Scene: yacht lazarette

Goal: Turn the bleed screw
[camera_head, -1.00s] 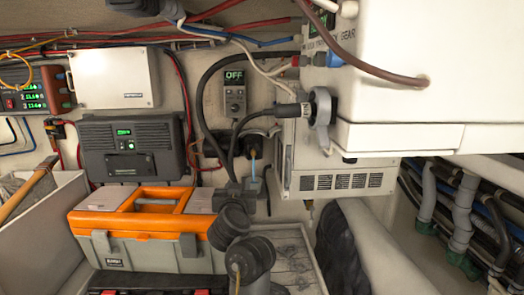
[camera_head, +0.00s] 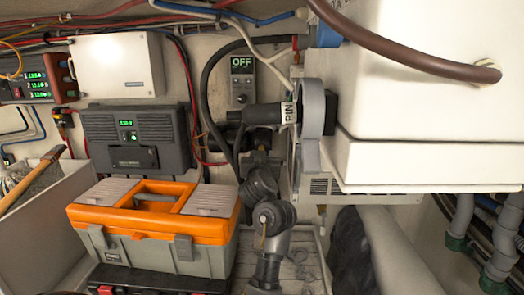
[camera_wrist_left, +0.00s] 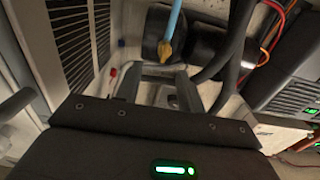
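In the left wrist view a small brass-coloured fitting (camera_wrist_left: 165,49), which looks like the bleed screw, sits at the lower end of a light blue tube (camera_wrist_left: 174,18), in front of a dark rounded body (camera_wrist_left: 193,38). My left gripper (camera_wrist_left: 159,72) is open and empty, its two grey fingers apart. The fitting appears between and just beyond the fingertips; I see no contact. In the head view my left arm rises at the middle, and its gripper and the fitting are hidden behind arm links and a thick black connector. My right gripper is not in view.
A large white housing (camera_head: 420,100) with a brown hose (camera_head: 400,52) crowds the upper right. A black hose (camera_wrist_left: 228,45) runs close right of my left fingers. A vented panel (camera_wrist_left: 75,40) stands on their left. An orange toolbox (camera_head: 150,208) sits at lower left.

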